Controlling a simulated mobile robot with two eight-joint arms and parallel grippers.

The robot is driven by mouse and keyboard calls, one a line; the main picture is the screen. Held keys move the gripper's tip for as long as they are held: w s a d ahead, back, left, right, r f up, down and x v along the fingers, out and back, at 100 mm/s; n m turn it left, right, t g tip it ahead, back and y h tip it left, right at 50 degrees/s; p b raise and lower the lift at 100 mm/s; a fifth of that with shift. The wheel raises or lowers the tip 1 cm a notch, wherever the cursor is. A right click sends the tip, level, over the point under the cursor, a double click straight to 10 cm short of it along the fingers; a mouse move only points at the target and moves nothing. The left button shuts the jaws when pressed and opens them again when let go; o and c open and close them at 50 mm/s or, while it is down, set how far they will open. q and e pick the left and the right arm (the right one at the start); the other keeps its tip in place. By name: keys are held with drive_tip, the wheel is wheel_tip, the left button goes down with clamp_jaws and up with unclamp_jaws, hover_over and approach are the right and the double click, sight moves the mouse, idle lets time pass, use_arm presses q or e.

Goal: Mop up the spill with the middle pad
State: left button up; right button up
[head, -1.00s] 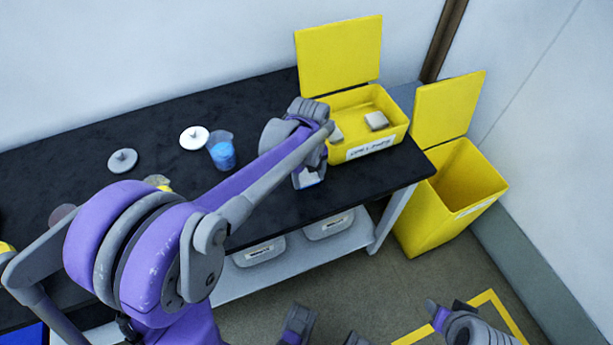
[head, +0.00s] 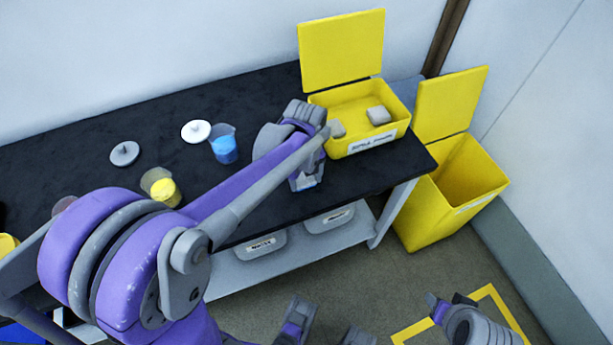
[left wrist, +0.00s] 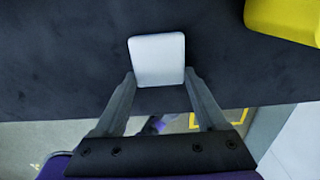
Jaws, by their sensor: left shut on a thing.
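My left gripper (left wrist: 160,82) is shut on a pale grey-white square pad (left wrist: 157,58), holding it over the black bench top (left wrist: 60,60). In the head view my left gripper (head: 306,180) is just in front of the yellow box, and my wrist partly covers it. Two grey pads show in the box, one at the left (head: 338,129) and one at the right (head: 378,115). I see no spill; my left arm covers part of the bench.
The yellow box (head: 366,147) has its lid up. A beaker of blue liquid (head: 224,150), a beaker of yellow liquid (head: 165,192), a white lid (head: 196,131) and a grey lid (head: 124,153) are on the bench. An open yellow bin (head: 430,215) stands beyond its right end.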

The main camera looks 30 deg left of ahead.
use_arm(q)
drive_tip(key=shift+w+a, duration=0.1)
drive_tip(key=shift+w+a, duration=1.25)
drive_tip(key=shift+a, duration=0.2)
drive_tip(key=shift+s+d, duration=0.1)
drive_tip(key=shift+d, duration=0.05)
drive_tip(key=shift+s+d, duration=0.6)
drive_tip(key=shift+d, duration=0.05)
wheel_tip(320, 180, up, 7)
drive_tip(key=p, duration=0.5)
drive_tip(key=shift+r, duration=0.1)
idle(0.3)
